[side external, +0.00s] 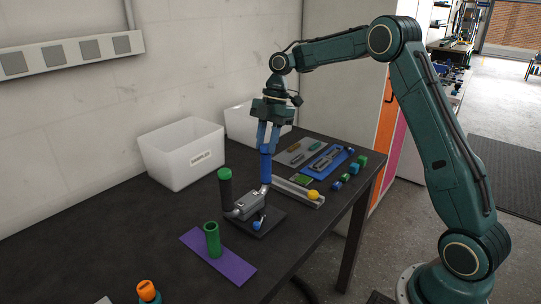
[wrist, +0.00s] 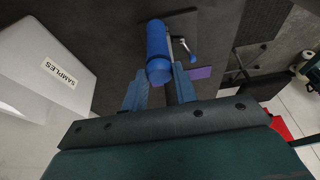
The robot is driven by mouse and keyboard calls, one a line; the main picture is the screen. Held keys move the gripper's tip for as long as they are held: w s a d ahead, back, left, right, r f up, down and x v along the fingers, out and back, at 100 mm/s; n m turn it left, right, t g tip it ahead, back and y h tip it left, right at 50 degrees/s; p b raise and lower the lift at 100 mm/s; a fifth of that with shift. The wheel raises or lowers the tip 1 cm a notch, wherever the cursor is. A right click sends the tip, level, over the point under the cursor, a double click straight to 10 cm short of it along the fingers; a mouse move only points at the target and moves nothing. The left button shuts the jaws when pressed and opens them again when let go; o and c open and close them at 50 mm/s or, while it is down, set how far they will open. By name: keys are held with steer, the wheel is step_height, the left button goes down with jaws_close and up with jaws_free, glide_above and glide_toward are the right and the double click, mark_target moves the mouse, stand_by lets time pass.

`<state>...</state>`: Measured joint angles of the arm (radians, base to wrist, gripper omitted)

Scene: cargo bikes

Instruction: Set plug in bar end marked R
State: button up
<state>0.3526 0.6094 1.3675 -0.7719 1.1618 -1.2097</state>
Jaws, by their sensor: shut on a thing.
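A handlebar stand (side external: 266,222) on the table carries two upright bar ends. The left one is a black grip with a green cap (side external: 224,174). The right one is a blue grip (side external: 265,170), also seen in the wrist view (wrist: 157,38). No R mark is legible. My gripper (side external: 267,148) points down over the blue grip, its fingers either side of a blue round piece (wrist: 159,72) at the grip's upper end. I take this piece for the plug. It lines up with the grip; I cannot tell how deep it sits. Fingers and grip partly hide the joint.
A green tube (side external: 212,240) stands on a purple mat (side external: 233,270) in front. A white SAMPLES bin (side external: 182,153) and another bin (side external: 243,122) stand behind. A tray with a yellow ball (side external: 312,195) and several small parts lie right.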

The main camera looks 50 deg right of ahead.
steer(key=o, duration=1)
steer(key=shift+r, duration=0.1)
steer(key=shift+r, duration=2.7)
steer(key=shift+r, duration=0.2)
steer(key=shift+f, duration=0.1)
steer(key=shift+w+d+f, duration=0.5)
steer(key=shift+d+f, duration=0.9)
steer(key=shift+f, duration=2.1)
steer(key=shift+w+d+f, duration=0.5)
steer(key=shift+d+f, duration=0.95)
steer(key=shift+f, duration=2.1)
steer(key=shift+w+d+f, duration=0.5)
steer(key=shift+d+f, duration=0.9)
steer(key=shift+f, duration=2.1)
